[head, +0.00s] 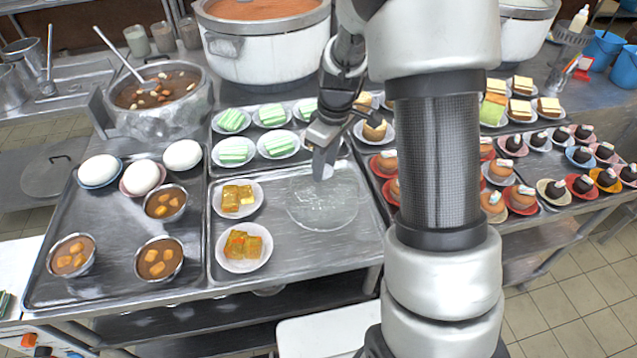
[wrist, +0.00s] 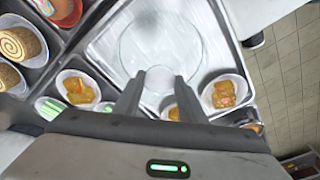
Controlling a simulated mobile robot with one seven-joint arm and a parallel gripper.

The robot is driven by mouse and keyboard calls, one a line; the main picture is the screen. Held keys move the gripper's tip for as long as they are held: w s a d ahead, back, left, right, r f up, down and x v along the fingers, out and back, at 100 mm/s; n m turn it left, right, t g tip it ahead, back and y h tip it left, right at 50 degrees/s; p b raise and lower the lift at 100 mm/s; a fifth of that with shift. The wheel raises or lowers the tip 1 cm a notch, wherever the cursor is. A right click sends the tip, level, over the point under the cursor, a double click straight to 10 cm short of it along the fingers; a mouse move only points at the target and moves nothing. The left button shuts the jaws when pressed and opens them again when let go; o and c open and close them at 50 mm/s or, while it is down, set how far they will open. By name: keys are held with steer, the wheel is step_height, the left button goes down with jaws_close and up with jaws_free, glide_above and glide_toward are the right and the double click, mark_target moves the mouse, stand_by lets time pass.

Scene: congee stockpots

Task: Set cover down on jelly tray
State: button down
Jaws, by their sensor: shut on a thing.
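The cover (head: 322,205) is a clear, round, see-through dome over the empty right part of the jelly tray (head: 300,262). My gripper (head: 322,172) is shut on the knob at its top; the wrist view shows the fingers (wrist: 158,88) on either side of that knob and the round cover (wrist: 160,40) beyond. I cannot tell whether its rim touches the tray. Two plates of orange-yellow jelly, a rear one (head: 238,198) and a front one (head: 243,247), stand on the tray left of the cover. They also show in the wrist view (wrist: 225,93).
Plates of green-and-white cakes (head: 234,150) stand behind the tray. A tray of soup bowls and white buns (head: 142,177) is at left. Several cupcakes (head: 386,162) stand close at right, partly hidden by my arm. A large white pot (head: 265,50) is behind.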

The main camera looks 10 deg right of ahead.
mark_target(325, 171)
steer(key=shift+f, duration=2.2)
steer(key=shift+f, duration=0.25)
steer(key=c, duration=1.1)
jaws_free()
steer(key=shift+r, duration=0.1)
